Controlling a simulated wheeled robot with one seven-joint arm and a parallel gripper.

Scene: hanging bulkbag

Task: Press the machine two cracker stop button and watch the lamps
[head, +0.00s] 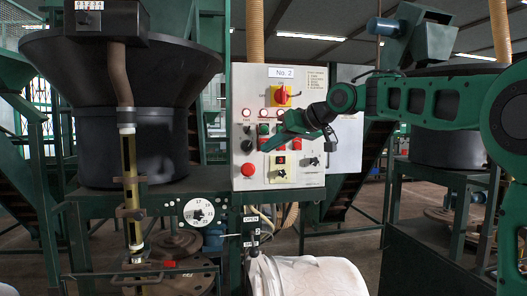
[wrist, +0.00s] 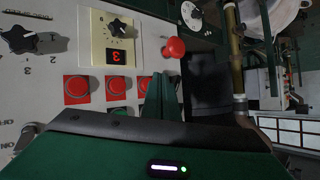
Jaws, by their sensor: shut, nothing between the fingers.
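The grey control panel (head: 242,85) marked "No. 2" stands in the middle of the head view. A row of small round lamps (head: 263,113) crosses it below a red and yellow switch (head: 281,95); I cannot tell which are lit. Square red buttons (wrist: 77,89) show in a row in the wrist view, with green ones beside them. Their labels are too small to read, so I cannot tell which is the cracker stop. My gripper (wrist: 161,82) is shut and empty, its tips at the end of the red row. It hides part of the button rows; contact cannot be told.
A red mushroom button (wrist: 174,47) is close to my fingertips. A yellow-plated dial with a red digit display (wrist: 116,57) and black knobs (wrist: 18,39) share the panel. A black hopper (head: 125,70) stands left; a white bulk bag (head: 310,275) is below the panel.

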